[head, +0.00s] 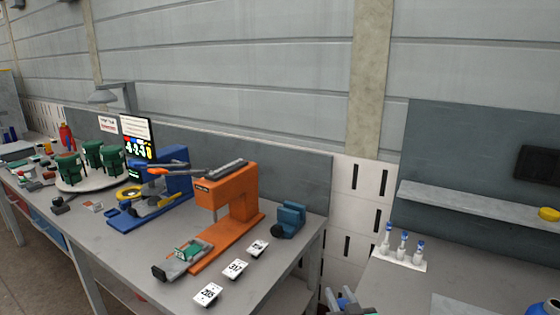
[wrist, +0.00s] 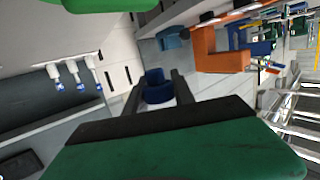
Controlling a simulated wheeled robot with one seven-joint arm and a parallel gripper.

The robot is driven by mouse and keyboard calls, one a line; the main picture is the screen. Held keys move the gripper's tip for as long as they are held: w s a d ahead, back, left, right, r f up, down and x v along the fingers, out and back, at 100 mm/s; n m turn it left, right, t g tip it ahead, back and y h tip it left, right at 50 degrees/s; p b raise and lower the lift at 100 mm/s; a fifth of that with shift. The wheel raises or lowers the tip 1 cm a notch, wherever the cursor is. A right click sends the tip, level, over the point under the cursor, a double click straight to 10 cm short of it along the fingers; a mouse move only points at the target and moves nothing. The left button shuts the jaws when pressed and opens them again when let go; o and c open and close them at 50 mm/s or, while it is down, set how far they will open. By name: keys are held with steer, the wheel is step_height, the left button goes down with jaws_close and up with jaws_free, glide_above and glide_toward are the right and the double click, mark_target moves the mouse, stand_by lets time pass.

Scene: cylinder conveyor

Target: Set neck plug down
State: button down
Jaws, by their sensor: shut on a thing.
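The neck plug (wrist: 156,80) appears as a small dark blue piece in the wrist view. My gripper (wrist: 158,92) has its two dark fingers on either side of it and is shut on it. The plug's lower part is partly hidden by the gripper body. In the head view, what looks like the top of my gripper (head: 345,301) shows at the bottom edge, near the gap between the two benches. The plug cannot be made out clearly there.
An orange press (head: 238,205) and a blue vise (head: 290,219) stand on the left bench, with several numbered cards (head: 235,269) in front. Small white bottles with blue tops (head: 402,247) stand on the right bench. A shelf (head: 470,205) hangs above it.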

steer(key=s, duration=0.1)
steer(key=s+m+h, duration=0.1)
steer(key=s, duration=0.1)
steer(key=shift+d+r+h, duration=0.15)
steer(key=shift+d+h, duration=0.15)
steer(key=shift+d, duration=0.05)
step_height(320, 180, up, 4)
steer(key=s, duration=0.2)
steer(key=w+d+r+m+g+h, duration=0.1)
steer(key=d+r+m+h, duration=0.2)
steer(key=d, duration=1)
steer(key=w+d+r+m+h, duration=0.15)
steer(key=d+r, duration=0.35)
steer(key=d, duration=0.8)
steer(key=s+d+r+m+h, duration=0.1)
steer(key=s+d+r, duration=0.2)
steer(key=s+d, duration=0.6)
steer(key=s+d+r+m+g+h, duration=0.1)
steer(key=s+d+r, duration=0.3)
steer(key=s+d, duration=0.6)
steer(key=shift+s+d+r+h, duration=0.3)
steer(key=shift+s+h, duration=0.25)
steer(key=shift+h, duration=0.2)
